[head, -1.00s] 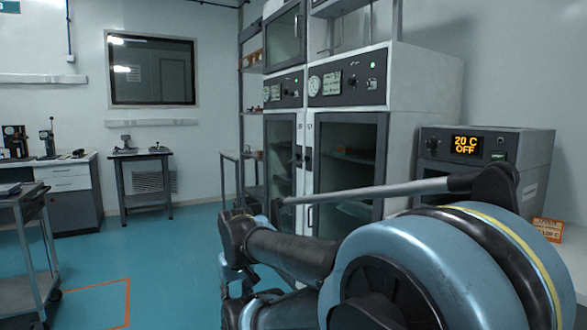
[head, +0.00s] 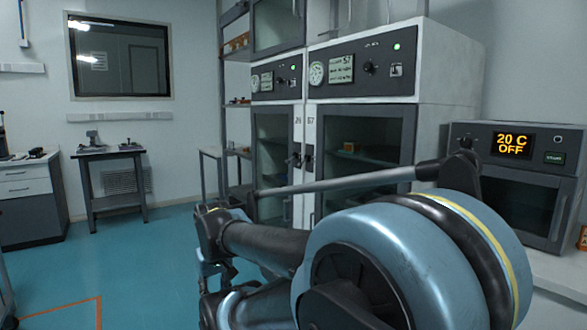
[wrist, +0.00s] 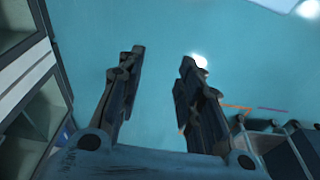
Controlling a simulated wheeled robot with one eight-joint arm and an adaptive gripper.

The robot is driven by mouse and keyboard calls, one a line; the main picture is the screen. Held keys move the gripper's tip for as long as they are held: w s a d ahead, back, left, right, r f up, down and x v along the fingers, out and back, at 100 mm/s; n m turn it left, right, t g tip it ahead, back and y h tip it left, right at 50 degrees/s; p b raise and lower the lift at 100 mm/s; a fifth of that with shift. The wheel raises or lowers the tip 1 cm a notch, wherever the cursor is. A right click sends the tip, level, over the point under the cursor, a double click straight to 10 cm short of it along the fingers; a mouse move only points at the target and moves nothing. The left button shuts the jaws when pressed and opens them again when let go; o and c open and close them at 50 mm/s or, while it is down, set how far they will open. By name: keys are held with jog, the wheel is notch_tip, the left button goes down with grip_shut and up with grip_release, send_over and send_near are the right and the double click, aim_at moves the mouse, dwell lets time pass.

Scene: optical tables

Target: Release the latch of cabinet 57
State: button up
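Cabinet 57 (head: 364,113) is the right one of two tall grey-framed cabinets in the head view. Its glass door looks shut, with "57" on the frame at the upper left. A dark latch (head: 308,158) sits on the door's left edge, close beside a similar latch (head: 295,159) of the left cabinet. My arm crosses in front of the lower door. My gripper (wrist: 157,58) is open and empty in the wrist view, its two dark fingers apart over teal floor. In the head view I cannot make out the fingers clearly.
The left cabinet (head: 272,122) adjoins cabinet 57. An oven (head: 523,186) reading "20 C OFF" stands on a white bench at right. A small dark table (head: 109,153) stands by the back wall. Teal floor (head: 120,250) is open at left.

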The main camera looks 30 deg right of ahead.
jog(key=shift+w, duration=0.15)
jog(key=shift+o, duration=1)
jog(key=shift+d, duration=0.1)
jog(key=n+t+h, duration=0.4)
jog(key=n+h, duration=1.3)
jog(key=n, duration=0.4)
send_near(299, 166)
jog(key=x, duration=1.1)
jog(key=shift+w+f, duration=0.1)
jog(key=shift+w, duration=0.35)
grip_shut()
